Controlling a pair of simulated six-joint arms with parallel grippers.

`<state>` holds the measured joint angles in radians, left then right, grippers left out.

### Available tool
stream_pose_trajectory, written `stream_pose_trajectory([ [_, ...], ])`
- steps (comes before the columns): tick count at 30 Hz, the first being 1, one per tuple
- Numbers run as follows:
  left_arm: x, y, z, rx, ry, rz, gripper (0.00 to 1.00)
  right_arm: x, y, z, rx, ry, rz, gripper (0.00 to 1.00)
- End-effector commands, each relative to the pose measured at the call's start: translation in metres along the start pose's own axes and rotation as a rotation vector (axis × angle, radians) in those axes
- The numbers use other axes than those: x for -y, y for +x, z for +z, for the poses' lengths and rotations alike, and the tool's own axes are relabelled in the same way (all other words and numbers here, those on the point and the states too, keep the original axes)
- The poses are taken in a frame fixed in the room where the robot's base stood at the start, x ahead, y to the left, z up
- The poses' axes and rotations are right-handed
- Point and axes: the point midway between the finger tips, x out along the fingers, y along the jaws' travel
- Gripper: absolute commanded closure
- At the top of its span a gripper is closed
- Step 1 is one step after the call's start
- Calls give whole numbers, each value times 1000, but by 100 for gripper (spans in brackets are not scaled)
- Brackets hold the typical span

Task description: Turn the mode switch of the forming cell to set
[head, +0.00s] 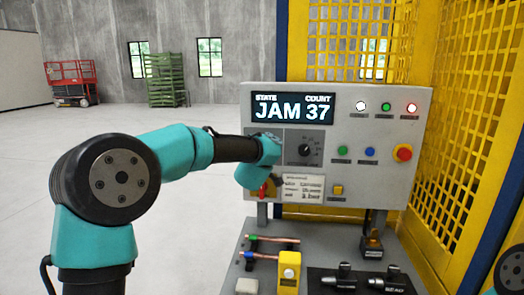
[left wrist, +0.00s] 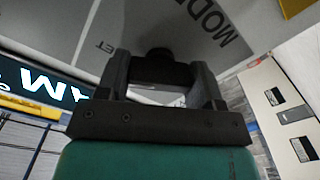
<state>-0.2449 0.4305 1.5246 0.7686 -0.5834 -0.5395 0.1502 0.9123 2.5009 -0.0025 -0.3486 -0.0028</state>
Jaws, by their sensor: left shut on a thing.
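The forming cell's grey control panel (head: 345,190) stands in the middle of the head view. Its display (head: 291,109) reads state JAM, count 37. My left gripper (head: 260,165) is at the panel's left part, below the display, and hides the mode switch in the head view. In the left wrist view my left gripper (left wrist: 160,78) has its two fingers around the black knob of the mode switch (left wrist: 158,54), shut on it. The printed word MODE and the letters ET show beside the knob. Which way the knob points cannot be told. My right gripper is out of view.
The panel also bears a round dial (head: 305,150), a green button (head: 342,150), a blue button (head: 370,151) and a red stop button (head: 402,153). A bench (head: 300,270) below holds copper tubes (head: 272,239) and tools. Yellow mesh guarding (head: 450,150) stands at right.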

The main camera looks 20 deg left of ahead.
Motion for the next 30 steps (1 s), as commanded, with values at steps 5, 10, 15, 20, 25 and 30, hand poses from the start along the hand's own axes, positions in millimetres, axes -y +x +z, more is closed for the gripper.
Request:
stream_pose_trajectory([
  [5, 0, 0, 1, 1, 2, 0, 38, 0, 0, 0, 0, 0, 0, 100],
  [10, 0, 0, 0, 1, 1, 0, 21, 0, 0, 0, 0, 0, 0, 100],
  [15, 0, 0, 0, 0, 0, 0, 14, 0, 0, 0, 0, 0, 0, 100],
  [20, 0, 0, 0, 0, 0, 0, 14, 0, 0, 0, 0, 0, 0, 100],
  [25, 0, -8, 0, 0, -1, 1, 14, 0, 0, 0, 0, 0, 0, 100],
  [30, -1, -28, 0, 1, 0, 2, 14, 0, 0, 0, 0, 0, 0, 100],
])
